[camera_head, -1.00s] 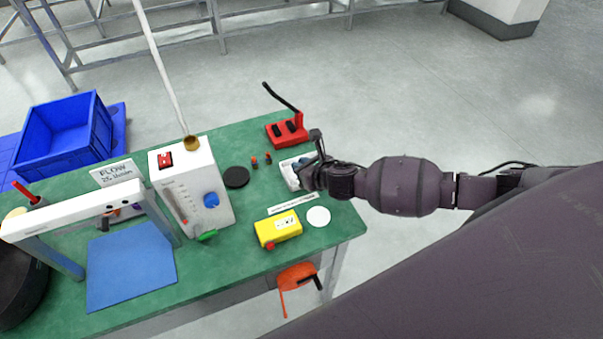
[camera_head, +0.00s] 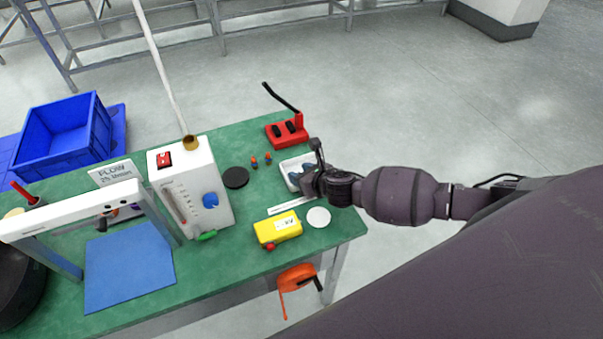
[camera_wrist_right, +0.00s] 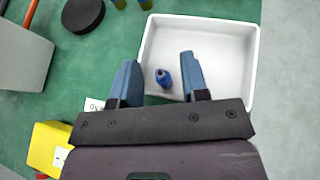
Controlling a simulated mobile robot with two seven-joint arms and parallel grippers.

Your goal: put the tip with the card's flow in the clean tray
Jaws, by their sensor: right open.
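A small blue tip (camera_wrist_right: 163,78) is inside the white tray (camera_wrist_right: 220,50) in the right wrist view, with its dark open end showing. The tray (camera_head: 291,161) also shows at the table's right side in the head view. My right gripper (camera_wrist_right: 158,60) is open over the tray, its blue fingers on either side of the tip and apart from it. In the head view the right gripper (camera_head: 302,174) partly hides the tray. Two more small tips with orange parts, one (camera_head: 254,161) and another (camera_head: 268,158), stand left of the tray. A card reading FLOW (camera_head: 114,172) stands behind the flow meter.
The white flow meter (camera_head: 205,180) with a blue knob stands mid-table. A black disc (camera_head: 236,177), a yellow box (camera_head: 278,228), a white disc (camera_head: 318,216) and a red stand (camera_head: 287,130) surround the tray area. A blue crate (camera_head: 65,140) is at left.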

